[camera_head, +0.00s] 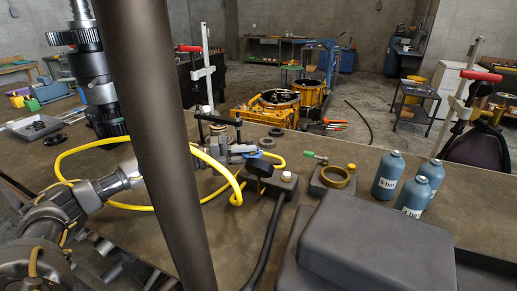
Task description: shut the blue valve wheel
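My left gripper (243,149) reaches over the workbench from the left, beyond the thick dark post that hides part of my arm. It is small and crowded by fittings, so I cannot tell whether it is open or shut. A small blue part (254,155) shows at its tip; it may be the blue valve wheel, but its shape is unclear, and I cannot tell whether the gripper touches it. A yellow hose (236,192) loops around the wrist and gripper area. A black round fitting (260,169) sits just in front of the gripper. My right gripper is not in view.
The workbench (228,226) has bare room near its front. A block with a brass ring (335,177) stands right of the gripper. Several blue-grey bottles (387,176) stand farther right. A black machine column (93,70) rises at left. Yellow housings (264,110) stand beyond the bench.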

